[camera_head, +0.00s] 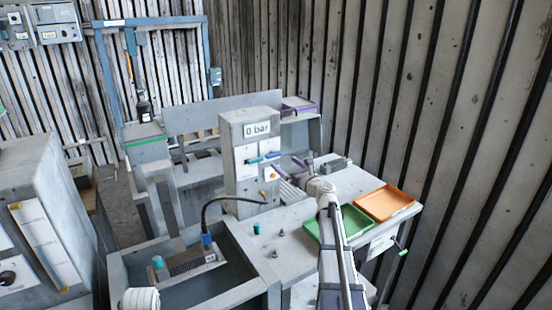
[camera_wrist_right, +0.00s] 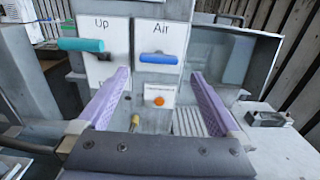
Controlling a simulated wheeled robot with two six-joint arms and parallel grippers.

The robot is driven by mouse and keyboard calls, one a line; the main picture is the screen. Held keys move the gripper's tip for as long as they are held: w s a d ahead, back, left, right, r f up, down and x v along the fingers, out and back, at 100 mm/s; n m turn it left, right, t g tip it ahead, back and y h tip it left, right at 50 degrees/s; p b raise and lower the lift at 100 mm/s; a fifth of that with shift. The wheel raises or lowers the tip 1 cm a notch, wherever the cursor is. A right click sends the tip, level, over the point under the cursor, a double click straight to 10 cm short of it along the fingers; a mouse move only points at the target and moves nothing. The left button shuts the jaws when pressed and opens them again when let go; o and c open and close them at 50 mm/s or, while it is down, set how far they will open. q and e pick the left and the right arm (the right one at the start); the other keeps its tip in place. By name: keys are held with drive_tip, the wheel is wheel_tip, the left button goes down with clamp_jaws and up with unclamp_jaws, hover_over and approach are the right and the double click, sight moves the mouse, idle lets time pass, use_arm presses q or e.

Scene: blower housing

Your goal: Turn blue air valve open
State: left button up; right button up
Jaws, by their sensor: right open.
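The blue air valve (camera_wrist_right: 160,58) is a horizontal blue handle on a white plate labelled "Air" in the right wrist view. In the head view its small blue handle (camera_head: 273,154) is on the front of the grey column. My right gripper (camera_wrist_right: 159,76) is open and empty. Its two purple fingers point at the panel, one to each side of the valve and apart from it. In the head view the right gripper (camera_head: 292,172) is just in front of the column.
A teal handle (camera_wrist_right: 80,44) labelled "Up" is left of the valve, and an orange button (camera_wrist_right: 159,101) is below it. The column display (camera_head: 257,129) reads "0 bar". Green (camera_head: 361,238) and orange (camera_head: 384,203) trays lie on the bench at right.

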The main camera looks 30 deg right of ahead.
sight(275, 156)
drive_tip(key=w, duration=0.7)
drive_tip(key=shift+w+a, duration=0.15)
drive_tip(key=shift+w, duration=0.1)
drive_tip(key=shift+c, duration=0.2)
drive_tip(key=c, duration=1.1)
